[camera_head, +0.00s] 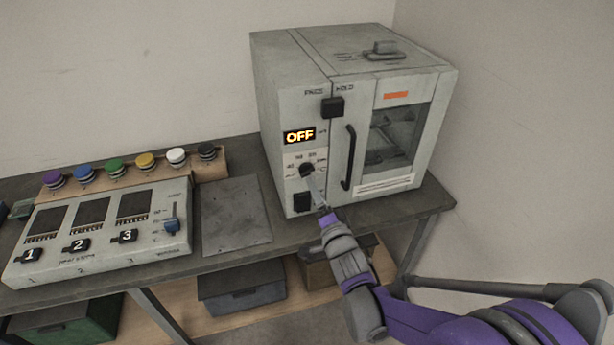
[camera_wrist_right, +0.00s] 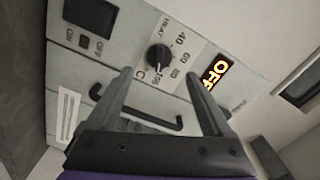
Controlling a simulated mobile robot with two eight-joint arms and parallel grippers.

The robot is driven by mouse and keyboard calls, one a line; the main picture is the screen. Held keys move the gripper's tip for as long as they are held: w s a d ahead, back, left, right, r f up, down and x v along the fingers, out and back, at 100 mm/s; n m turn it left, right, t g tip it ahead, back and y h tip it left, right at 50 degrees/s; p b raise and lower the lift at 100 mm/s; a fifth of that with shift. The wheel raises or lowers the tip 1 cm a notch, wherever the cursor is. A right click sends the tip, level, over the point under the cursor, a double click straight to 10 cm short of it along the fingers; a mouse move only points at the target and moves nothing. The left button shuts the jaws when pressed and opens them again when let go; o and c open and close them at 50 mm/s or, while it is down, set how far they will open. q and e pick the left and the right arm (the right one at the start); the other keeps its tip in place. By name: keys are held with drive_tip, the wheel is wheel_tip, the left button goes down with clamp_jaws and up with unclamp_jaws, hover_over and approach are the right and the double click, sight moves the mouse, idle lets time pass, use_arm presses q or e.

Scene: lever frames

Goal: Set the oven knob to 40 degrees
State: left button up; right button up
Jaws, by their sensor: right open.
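The oven (camera_head: 292,110) is a pale grey box on the bench with an orange-lit display (camera_head: 300,136) reading OFF. Its round black knob (camera_head: 306,169) sits just below the display. In the right wrist view the knob (camera_wrist_right: 158,56) is surrounded by a printed scale with 40, 60, 80 and 100; its exact pointer direction is hard to read. My right gripper (camera_head: 317,190) is in front of the knob. In the right wrist view its fingers (camera_wrist_right: 160,73) are open, one to each side of the knob, apparently not touching it. My left gripper is not in view.
A control box (camera_head: 100,232) with numbered switches and a row of coloured knobs stands at left. A bare metal plate (camera_head: 234,212) lies between.

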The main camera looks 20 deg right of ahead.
sight(309, 174)
drive_tip(key=w+p, duration=0.1)
drive_tip(key=w, duration=0.5)
drive_tip(key=shift+w+a, duration=0.1)
drive_tip(key=shift+w, duration=0.2)
drive_tip(key=shift+c, duration=0.2)
clamp_jaws()
